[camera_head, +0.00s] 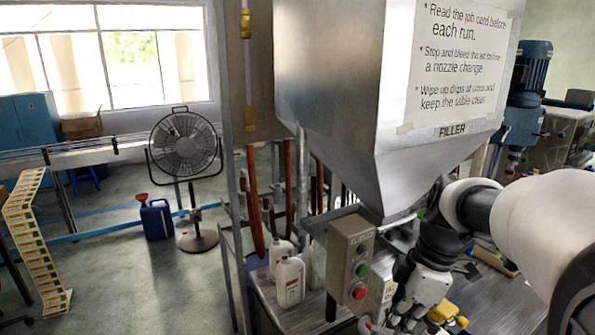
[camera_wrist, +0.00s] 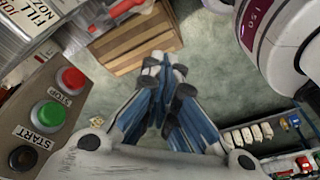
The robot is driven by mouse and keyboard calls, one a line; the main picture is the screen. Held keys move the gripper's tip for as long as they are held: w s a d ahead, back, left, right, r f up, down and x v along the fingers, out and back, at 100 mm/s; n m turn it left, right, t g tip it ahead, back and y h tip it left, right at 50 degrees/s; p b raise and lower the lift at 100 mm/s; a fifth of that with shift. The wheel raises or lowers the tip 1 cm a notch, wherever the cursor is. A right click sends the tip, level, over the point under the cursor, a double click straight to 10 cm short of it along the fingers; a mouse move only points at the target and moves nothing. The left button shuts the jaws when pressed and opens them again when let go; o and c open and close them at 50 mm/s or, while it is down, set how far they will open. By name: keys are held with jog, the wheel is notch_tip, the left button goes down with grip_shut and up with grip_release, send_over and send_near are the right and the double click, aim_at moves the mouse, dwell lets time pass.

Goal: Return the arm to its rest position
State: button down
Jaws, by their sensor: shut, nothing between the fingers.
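My gripper (camera_wrist: 165,78) is shut and empty in the wrist view, with its blue and white fingers close together over the floor. In the head view, my white and dark arm reaches in from the right and bends down in front of the filler. My gripper's end is low in the picture, partly cut off by the bottom edge. A grey control box (camera_head: 341,252) stands just left of my wrist. It also shows in the wrist view (camera_wrist: 28,92), left of my fingers, with a red STOP button (camera_wrist: 72,79) and a green START button (camera_wrist: 48,115).
The filler's metal hopper (camera_head: 335,90) hangs above and behind my arm. White bottles (camera_head: 289,283) stand on the table left of the control box. A wooden crate (camera_wrist: 125,45) lies below my fingers. A fan (camera_head: 185,147) and blue can (camera_head: 156,221) stand on the open floor.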

jog(key=s+a+f+m+t+h+b, duration=0.1)
jog(key=s+a+f+m+t+b, duration=0.1)
jog(key=s+m, duration=0.5)
jog(key=s+a+f+m+t+h+b, duration=0.1)
jog(key=s+a+f+m+t+b, duration=0.1)
jog(key=s+m, duration=0.6)
notch_tip(320, 180, down, 2)
jog(key=s+a+b, duration=0.1)
jog(key=s+b, duration=0.1)
jog(key=shift+s+f, duration=0.15)
jog(key=shift+s, duration=0.15)
jog(key=c, duration=2.4)
grip_release()
